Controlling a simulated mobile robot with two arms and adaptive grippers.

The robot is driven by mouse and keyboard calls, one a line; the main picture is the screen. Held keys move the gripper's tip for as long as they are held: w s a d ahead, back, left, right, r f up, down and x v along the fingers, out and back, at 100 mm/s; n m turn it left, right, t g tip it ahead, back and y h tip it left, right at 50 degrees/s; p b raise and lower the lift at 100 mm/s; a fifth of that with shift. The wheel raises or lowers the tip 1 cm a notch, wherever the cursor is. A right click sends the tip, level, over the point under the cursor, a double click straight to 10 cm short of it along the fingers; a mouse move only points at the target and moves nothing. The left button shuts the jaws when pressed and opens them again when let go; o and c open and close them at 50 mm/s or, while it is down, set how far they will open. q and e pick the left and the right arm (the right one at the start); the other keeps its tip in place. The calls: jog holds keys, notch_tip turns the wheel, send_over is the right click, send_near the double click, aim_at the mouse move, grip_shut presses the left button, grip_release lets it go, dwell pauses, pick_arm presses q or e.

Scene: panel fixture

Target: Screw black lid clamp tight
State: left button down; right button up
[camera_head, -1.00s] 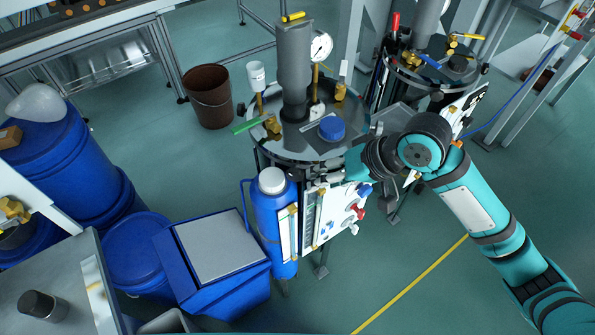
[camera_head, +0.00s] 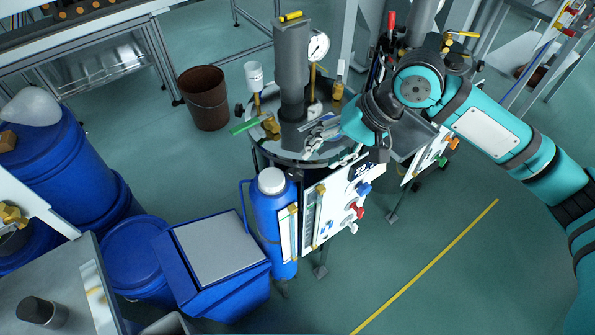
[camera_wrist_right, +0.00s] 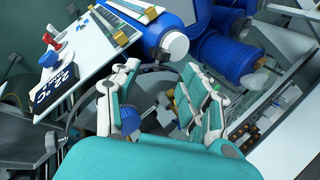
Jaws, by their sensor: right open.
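The vessel lid (camera_head: 290,150) is a round dark metal plate in the middle of the head view. A small dark knob (camera_head: 239,110) shows at its left edge; I cannot tell if it is the black lid clamp. My right gripper (camera_head: 318,138) is low over the front right part of the lid, covering it there. In the right wrist view, my right gripper (camera_wrist_right: 160,95) has its two fingers spread apart. A blue round part (camera_wrist_right: 130,119) shows near the left finger, partly hidden; nothing is visibly held. My left gripper is not in view.
A grey column (camera_head: 292,75), a pressure gauge (camera_head: 319,46) and brass valves (camera_head: 271,127) rise from the lid. The control panel (camera_head: 335,205) hangs in front. A blue bottle (camera_head: 273,225) stands at the left. The floor (camera_head: 480,270) at the right is clear.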

aim_at(302, 174)
jog(key=x, duration=1)
jog(key=shift+d, duration=0.1)
jog(key=c, duration=0.9)
jog(key=shift+s+d+y+p, duration=0.1)
jog(key=shift+s+y+p, duration=0.05)
jog(key=shift+y+p, duration=0.45)
jog(key=shift+f+t+y, duration=0.25)
jog(key=shift+t+y, duration=0.05)
jog(key=shift+y, duration=0.9)
jog(key=shift+r+b, duration=0.1)
jog(key=shift+b, duration=0.2)
jog(key=o, duration=0.9)
